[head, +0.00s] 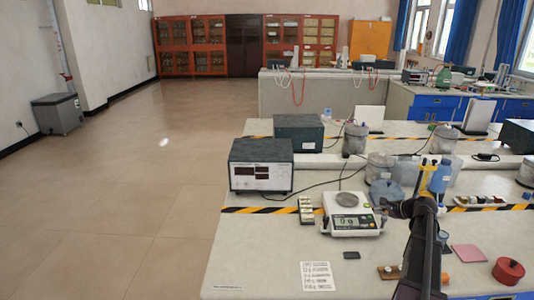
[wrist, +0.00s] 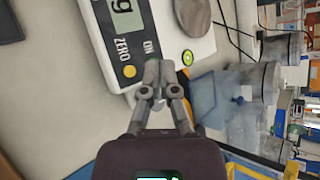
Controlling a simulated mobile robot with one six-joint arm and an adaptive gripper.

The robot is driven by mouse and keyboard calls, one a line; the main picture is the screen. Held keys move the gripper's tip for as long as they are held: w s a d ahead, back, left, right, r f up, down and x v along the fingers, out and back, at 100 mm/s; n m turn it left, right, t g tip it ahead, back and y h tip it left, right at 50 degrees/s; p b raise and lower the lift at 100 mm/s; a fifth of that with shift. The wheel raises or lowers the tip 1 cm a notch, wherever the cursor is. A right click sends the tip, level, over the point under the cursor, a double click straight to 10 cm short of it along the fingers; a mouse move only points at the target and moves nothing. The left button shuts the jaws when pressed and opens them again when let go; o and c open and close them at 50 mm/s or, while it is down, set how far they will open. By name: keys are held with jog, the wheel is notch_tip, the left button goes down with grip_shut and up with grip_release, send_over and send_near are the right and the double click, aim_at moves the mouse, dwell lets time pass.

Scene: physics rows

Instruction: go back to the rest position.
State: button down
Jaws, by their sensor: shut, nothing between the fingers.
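My gripper (wrist: 157,88) is shut with nothing between its fingers. In the wrist view its tips are at the front edge of a white balance (wrist: 150,30), near the ON button; I cannot tell whether they touch it. In the head view my gripper (head: 385,208) is at the right side of the balance (head: 350,222), at the end of my dark arm. The balance display reads 0 g, and its round grey pan looks empty.
A grey instrument box (head: 261,178) stands left of the balance. A red round container (head: 508,271), a pink pad (head: 468,253) and a printed sheet (head: 317,275) lie on the front bench.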

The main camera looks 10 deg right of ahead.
jog(key=s+a+f+n+g+p, duration=0.1)
jog(key=a+n+g, duration=0.3)
jog(key=a, duration=0.8)
jog(key=s+a+f+n+g+p, duration=0.15)
jog(key=a+n, duration=0.35)
jog(key=a, duration=0.7)
jog(key=s+a+n+g+h+p, duration=0.1)
jog(key=s+a+n+g+h, duration=0.1)
jog(key=s+a+n, duration=0.4)
jog(key=s+a+n+g+h+p, duration=0.2)
jog(key=s+a+n, duration=0.3)
jog(key=a, duration=0.7)
jog(key=s, duration=0.2)
jog(key=shift+s+a+r+n+g, duration=0.2)
jog(key=shift+s+r+n+g, duration=0.05)
jog(key=shift+s+n+g, duration=0.15)
